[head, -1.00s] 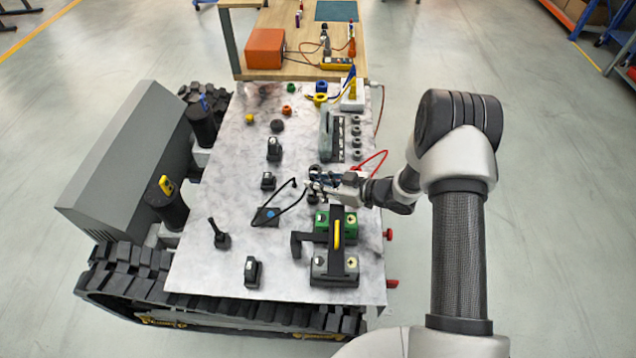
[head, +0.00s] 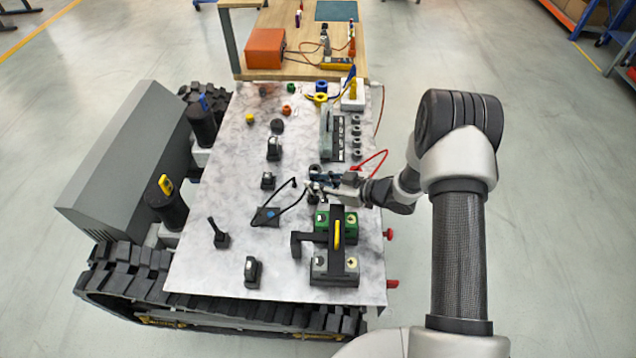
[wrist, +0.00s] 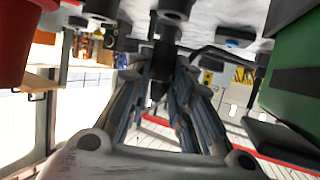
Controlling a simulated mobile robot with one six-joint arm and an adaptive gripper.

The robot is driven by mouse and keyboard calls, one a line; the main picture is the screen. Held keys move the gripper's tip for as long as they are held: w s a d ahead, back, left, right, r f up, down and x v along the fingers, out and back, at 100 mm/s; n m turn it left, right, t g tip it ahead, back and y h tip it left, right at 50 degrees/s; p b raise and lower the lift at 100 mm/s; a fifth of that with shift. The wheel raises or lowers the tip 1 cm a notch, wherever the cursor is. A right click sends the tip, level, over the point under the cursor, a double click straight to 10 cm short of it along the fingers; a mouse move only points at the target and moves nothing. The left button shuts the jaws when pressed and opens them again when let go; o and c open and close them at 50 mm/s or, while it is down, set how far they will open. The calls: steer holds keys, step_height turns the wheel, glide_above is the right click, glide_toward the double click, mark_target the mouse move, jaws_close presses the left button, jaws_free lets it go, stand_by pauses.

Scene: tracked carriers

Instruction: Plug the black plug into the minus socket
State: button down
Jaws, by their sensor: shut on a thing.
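My gripper (head: 316,184) is over the right part of the carrier's deck, just above the green block in the head view. In the wrist view, my gripper (wrist: 165,85) is shut on the black plug (wrist: 161,62), which stands between the fingertips. A black cable (head: 291,206) loops left of the gripper near a dark block with a blue top. Two dark round sockets (wrist: 172,10) show at the top of the wrist view. I cannot read a minus mark on either, nor tell whether the plug touches one.
A green and grey block with a yellow handle (head: 337,233) lies close to the gripper. A red cable (head: 374,160) arcs at the right. Several grey round posts (head: 356,130) stand in a row farther back. Black switches (head: 252,271) dot the deck's left side, with bare deck between.

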steer(key=shift+f, duration=0.4)
steer(key=shift+s+f+b, duration=0.1)
steer(key=shift+f+b, duration=0.1)
steer(key=shift+b, duration=0.25)
